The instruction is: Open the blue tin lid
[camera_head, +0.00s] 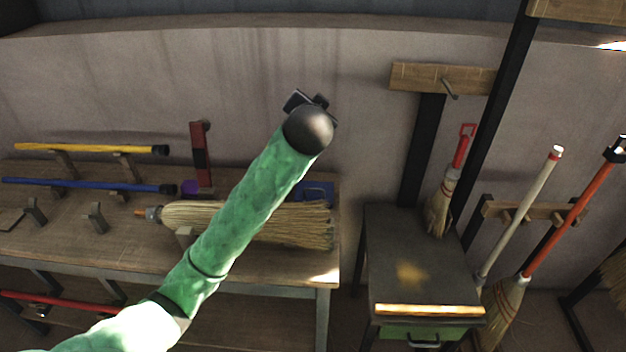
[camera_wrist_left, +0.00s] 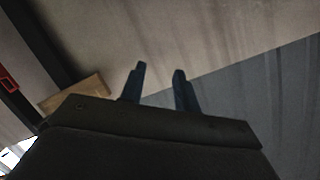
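A blue tin (camera_head: 318,191) sits at the back right of the wooden workbench, behind the bristles of a broom. It is small in view and partly covered; I cannot make out its lid. My left arm reaches up across the head view, and my left gripper (camera_head: 305,99) is raised well above the tin, mostly hidden behind my dark wrist. In the left wrist view the two fingers (camera_wrist_left: 159,72) stand apart with nothing between them, in front of bare wall. The tin does not show there. My right gripper is not in view.
On the workbench (camera_head: 75,245) lie a broom head (camera_head: 295,225), a yellow handle (camera_head: 90,148) and a blue handle (camera_head: 90,186) on supports. A red upright clamp (camera_head: 200,152) and a purple round thing (camera_head: 190,188) stand behind. A dark cabinet (camera_head: 385,255) and several brooms are at right.

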